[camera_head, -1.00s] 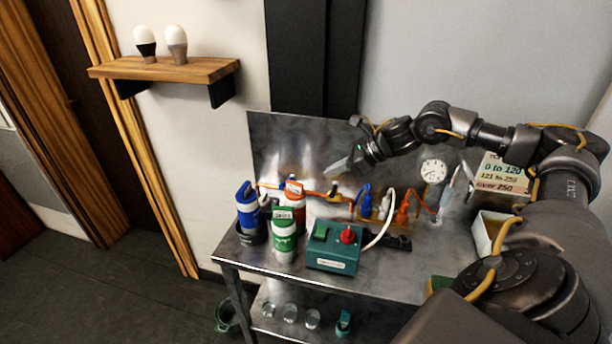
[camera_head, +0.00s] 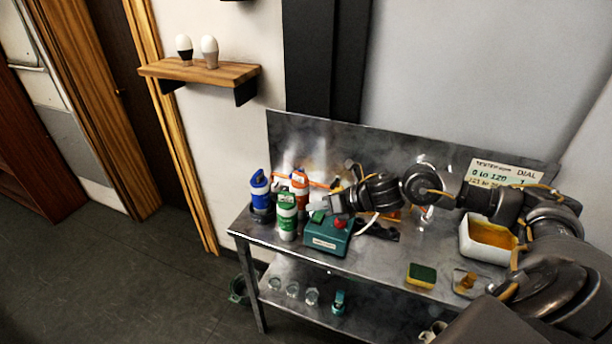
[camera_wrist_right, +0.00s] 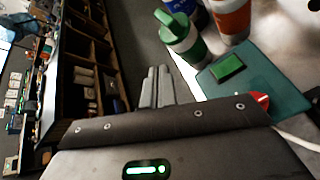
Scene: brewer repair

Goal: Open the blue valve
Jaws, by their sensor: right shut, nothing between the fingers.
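My right gripper (camera_head: 325,204) hangs over the bench near the green box, its fingers pointing left. In the right wrist view its two fingers (camera_wrist_right: 157,88) are together and hold nothing. The blue valve cannot be made out now; my right gripper and arm cover the part of the pipe row where a blue handle showed earlier. A piece of the orange pipe (camera_head: 317,183) shows left of the gripper, along the metal back panel (camera_head: 300,140). My left gripper is not in view.
A blue bottle (camera_head: 259,188), an orange bottle (camera_head: 300,184) and a green-and-white bottle (camera_head: 287,217) stand left of the gripper. The green box (camera_head: 325,238) with a red knob sits just below it. A sponge (camera_head: 422,274) and a white bin (camera_head: 474,246) are at right.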

